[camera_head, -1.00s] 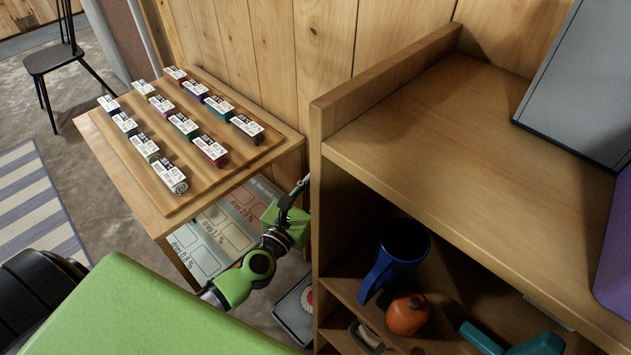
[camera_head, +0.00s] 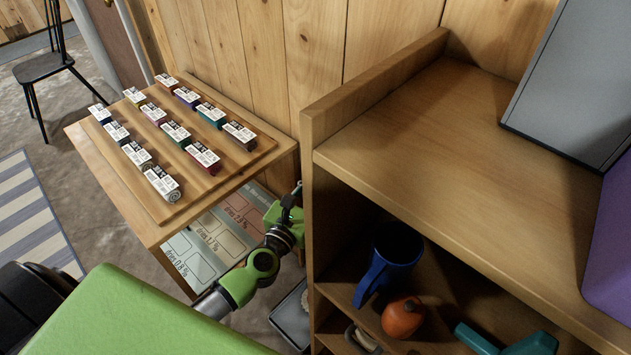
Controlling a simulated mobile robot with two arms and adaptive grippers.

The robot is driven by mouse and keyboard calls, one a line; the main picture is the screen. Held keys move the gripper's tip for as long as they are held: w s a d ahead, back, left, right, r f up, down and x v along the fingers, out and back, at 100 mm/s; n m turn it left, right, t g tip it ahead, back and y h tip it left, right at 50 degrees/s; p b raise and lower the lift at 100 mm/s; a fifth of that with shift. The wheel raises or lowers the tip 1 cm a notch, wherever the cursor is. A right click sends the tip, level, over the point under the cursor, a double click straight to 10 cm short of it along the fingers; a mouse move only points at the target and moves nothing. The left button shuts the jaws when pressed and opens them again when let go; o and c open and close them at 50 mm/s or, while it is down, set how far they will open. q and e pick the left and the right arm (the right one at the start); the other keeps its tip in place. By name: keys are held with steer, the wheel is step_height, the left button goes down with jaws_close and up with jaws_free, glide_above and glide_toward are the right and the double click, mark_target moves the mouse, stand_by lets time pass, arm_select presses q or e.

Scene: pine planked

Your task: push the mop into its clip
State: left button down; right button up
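I see no mop and no clip in this view. One of my arms, coming from the lower left, reaches down between the small table and the shelf unit. Its green and black gripper (camera_head: 295,197) is beside the left wall of the shelf unit (camera_head: 309,190), below the table top. The fingertips are small and partly hidden at the shelf's edge, so I cannot tell whether they are open or shut, or hold anything. My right gripper is not in view.
A small table (camera_head: 150,232) holds a board (camera_head: 205,190) with several labelled rolls. The shelf unit holds a blue pitcher (camera_head: 388,268), an orange round object (camera_head: 402,317) and a teal object (camera_head: 530,345). A grey case (camera_head: 570,85) stands on top. A chair (camera_head: 45,70) stands far left.

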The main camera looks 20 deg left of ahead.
arm_select(q)
steer(key=shift+w+d+r, duration=0.1)
steer(key=shift+w, duration=0.15)
steer(key=shift+f+b, duration=0.55)
stand_by(0.4)
stand_by(0.5)
